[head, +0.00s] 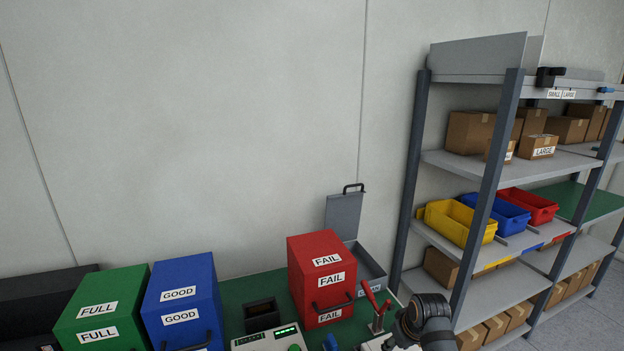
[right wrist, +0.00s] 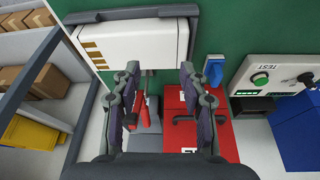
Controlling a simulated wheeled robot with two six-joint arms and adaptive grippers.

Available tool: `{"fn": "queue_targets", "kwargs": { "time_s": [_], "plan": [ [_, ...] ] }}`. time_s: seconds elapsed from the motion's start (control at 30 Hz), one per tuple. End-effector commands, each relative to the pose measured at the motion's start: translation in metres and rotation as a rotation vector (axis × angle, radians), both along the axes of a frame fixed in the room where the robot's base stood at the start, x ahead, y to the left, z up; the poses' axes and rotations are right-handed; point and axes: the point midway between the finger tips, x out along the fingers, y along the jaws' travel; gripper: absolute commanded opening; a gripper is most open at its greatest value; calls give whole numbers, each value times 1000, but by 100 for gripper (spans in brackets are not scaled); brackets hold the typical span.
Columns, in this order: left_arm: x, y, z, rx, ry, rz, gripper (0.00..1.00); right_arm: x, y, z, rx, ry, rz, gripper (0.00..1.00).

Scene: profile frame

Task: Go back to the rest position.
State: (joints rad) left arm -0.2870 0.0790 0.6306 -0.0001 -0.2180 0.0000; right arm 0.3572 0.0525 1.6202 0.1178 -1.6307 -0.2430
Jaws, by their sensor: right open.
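My right gripper (right wrist: 158,85) is open in the right wrist view, its two dark fingers apart with nothing clasped between them. A red-handled lever (right wrist: 141,108) shows behind and between the fingers; I cannot tell its distance from them. In the head view the lever (head: 371,297) stands just left of a dark part of my right arm (head: 428,316). My left gripper is in neither view.
The green bench (head: 235,293) carries a red FAIL box (head: 323,256), a blue GOOD box (head: 182,287), a green FULL box (head: 110,300) and a test device (head: 268,339). An open grey case (head: 345,215) stands behind. A shelf rack (head: 487,185) with bins and cartons stands right.

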Motion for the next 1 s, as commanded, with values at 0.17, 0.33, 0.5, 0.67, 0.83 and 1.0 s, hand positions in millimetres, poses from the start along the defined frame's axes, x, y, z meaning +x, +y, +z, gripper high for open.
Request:
{"fn": "queue_targets", "kwargs": {
  "time_s": [0.17,0.33,0.5,0.67,0.83,1.0],
  "plan": [
    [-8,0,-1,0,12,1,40,-59,-9,-29,-25,13,-51,43],
    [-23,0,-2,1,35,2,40,-125,-16,-43,-47,20,-100,43],
    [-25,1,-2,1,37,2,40,-181,-20,-43,-64,21,-138,43],
    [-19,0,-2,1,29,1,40,-222,-21,-37,-74,23,-164,43],
    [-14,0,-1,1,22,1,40,-257,-21,-26,-81,24,-184,43],
    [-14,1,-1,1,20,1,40,-263,-24,-47,-84,35,-196,43]
  ]
}}
